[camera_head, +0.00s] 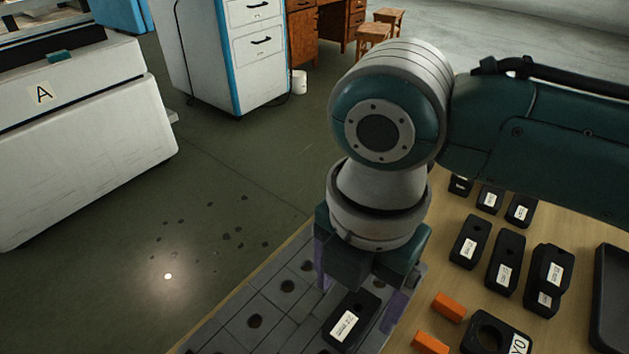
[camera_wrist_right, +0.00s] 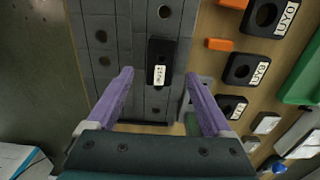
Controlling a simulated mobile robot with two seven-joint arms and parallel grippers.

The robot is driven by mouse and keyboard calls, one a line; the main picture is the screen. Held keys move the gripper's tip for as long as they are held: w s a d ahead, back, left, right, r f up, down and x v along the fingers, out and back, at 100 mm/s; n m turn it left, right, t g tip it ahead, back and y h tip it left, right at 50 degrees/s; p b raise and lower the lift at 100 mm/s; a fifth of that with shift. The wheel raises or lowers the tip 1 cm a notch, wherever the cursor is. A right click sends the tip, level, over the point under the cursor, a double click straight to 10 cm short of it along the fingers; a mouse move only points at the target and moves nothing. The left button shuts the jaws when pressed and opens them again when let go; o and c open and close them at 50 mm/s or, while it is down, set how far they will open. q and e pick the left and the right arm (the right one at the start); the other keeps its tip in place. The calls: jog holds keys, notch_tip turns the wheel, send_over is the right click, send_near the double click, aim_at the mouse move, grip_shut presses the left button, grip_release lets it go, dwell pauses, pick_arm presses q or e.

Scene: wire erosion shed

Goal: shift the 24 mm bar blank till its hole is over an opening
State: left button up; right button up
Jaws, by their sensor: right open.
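The black bar blank with a white label (camera_head: 350,322) lies on the grey plate with round openings (camera_head: 227,338). The label is too small to read surely. In the right wrist view the blank (camera_wrist_right: 161,50) lies between openings on the plate (camera_wrist_right: 122,22), lengthwise to it. Its own hole is hard to make out, and what lies under it is hidden. My right gripper (camera_head: 358,285) is over the plate, pointing down. In its wrist view the purple fingers (camera_wrist_right: 160,76) are apart, one to each side of the blank, with gaps visible. My left gripper is not in view.
Orange blocks (camera_head: 449,307) and a black holed block (camera_head: 487,336) lie on the wooden table right of the plate. Several labelled black blocks (camera_head: 505,260) stand beyond, beside a black tray (camera_head: 612,300). A green tray (camera_wrist_right: 303,80) shows in the wrist view. Floor lies left of the table.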

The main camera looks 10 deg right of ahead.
aim_at(351, 316)
notch_tip(351, 316, up, 6)
jog(key=shift+p, duration=0.55)
